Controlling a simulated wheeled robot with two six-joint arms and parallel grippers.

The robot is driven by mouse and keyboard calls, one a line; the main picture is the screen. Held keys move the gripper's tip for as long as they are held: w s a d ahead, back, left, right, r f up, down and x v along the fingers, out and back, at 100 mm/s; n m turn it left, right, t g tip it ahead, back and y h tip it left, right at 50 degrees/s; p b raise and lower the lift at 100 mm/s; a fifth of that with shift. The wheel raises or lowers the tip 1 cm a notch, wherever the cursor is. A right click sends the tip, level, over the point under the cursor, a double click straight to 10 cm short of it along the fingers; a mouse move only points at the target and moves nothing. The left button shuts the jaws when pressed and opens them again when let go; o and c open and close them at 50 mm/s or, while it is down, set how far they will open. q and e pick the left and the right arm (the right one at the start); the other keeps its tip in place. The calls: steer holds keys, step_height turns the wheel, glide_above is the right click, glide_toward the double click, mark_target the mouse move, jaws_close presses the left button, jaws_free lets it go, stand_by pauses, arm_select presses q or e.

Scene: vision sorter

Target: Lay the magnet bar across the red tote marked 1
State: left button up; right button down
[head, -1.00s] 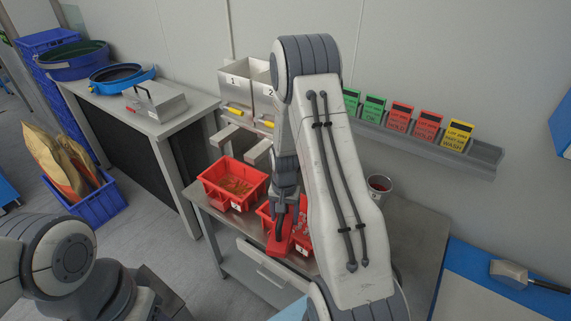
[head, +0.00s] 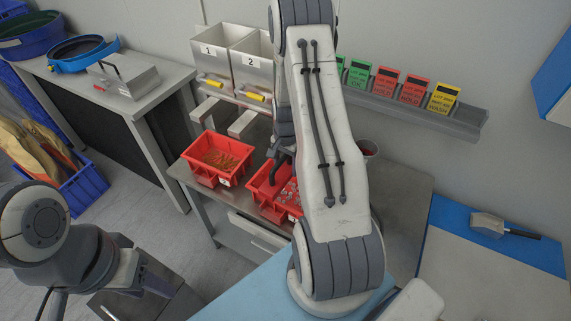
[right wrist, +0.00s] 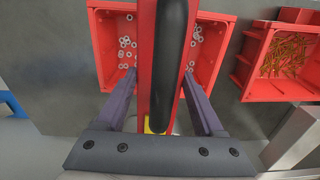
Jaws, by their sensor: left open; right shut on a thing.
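The magnet bar (right wrist: 146,60) is a red bar with a black handle. My right gripper (right wrist: 160,78) is shut on it; the gripper (head: 281,155) also shows in the head view, partly behind my arm. The bar lies above a red tote (right wrist: 223,62) holding pale rings, and hides its middle. I cannot tell whether it touches the rim. This tote (head: 256,203) is the right one of two in the head view. The other red tote (head: 196,160) holds orange-brown pieces. Their label numbers are too small to read surely.
Two grey hoppers marked 1 (head: 209,64) and 2 (head: 251,75) stand behind the totes. A rail of coloured cards (head: 411,86) is on the wall. A small cup (head: 369,148) stands right of my arm. The metal bench (head: 405,215) has bare room there.

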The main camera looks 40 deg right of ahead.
steer(key=shift+f+b, duration=1.95)
steer(key=shift+f, duration=0.95)
jaws_free()
